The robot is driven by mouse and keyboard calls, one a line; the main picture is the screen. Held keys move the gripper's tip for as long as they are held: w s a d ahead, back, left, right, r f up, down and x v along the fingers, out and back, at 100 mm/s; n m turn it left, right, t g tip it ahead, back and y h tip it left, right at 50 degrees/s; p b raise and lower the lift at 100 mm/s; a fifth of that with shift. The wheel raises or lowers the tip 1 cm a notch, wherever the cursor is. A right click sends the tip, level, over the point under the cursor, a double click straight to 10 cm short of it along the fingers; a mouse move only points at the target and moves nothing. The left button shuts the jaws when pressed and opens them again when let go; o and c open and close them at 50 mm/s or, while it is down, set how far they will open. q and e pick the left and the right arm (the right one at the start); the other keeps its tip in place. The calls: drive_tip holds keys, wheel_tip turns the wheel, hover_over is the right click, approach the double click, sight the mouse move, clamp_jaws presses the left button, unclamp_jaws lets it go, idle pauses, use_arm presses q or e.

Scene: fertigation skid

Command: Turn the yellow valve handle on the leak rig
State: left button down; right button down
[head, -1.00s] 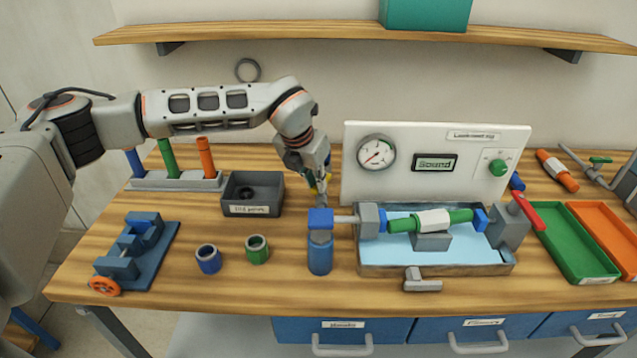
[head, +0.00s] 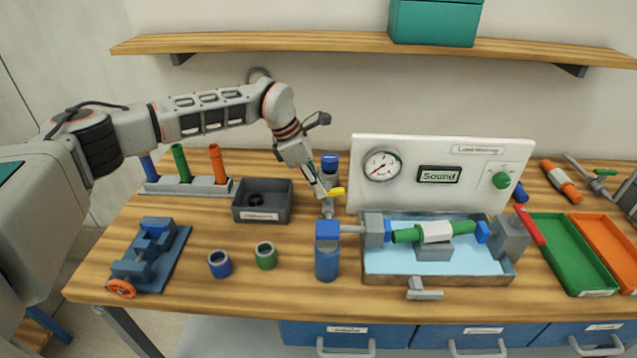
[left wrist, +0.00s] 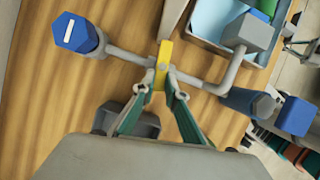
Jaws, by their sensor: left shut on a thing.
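The yellow valve handle (head: 337,191) is on a grey pipe left of the leak rig's white panel (head: 410,200). The pipe runs between a blue-capped post (head: 330,160) at the back and a blue cylinder (head: 327,262) in front. The handle lies roughly across the pipe. My left gripper (head: 325,193) is at the handle, reaching down from the upper left. In the left wrist view, its green-sided fingers (left wrist: 160,88) are closed on the near end of the yellow handle (left wrist: 163,58). The fingers partly hide that end. My right gripper is not in view.
The rig's tray (head: 440,281) holds a green and white pipe piece. A dark bin (head: 262,215) stands left of the valve. A shelf (head: 300,42) runs above.

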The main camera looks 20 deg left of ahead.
use_arm(q)
drive_tip(key=shift+w+a+r+m+g+p, duration=0.1)
drive_tip(key=shift+w+m+g+p, duration=0.1)
drive_tip(key=shift+m, duration=0.35)
drive_tip(key=shift+w+m+g+p, duration=0.1)
drive_tip(key=shift+m+g+p, duration=0.1)
drive_tip(key=shift+m, duration=0.35)
drive_tip(key=c, duration=2)
unclamp_jaws()
drive_tip(key=shift+c, duration=0.2)
drive_tip(key=v, duration=1.2)
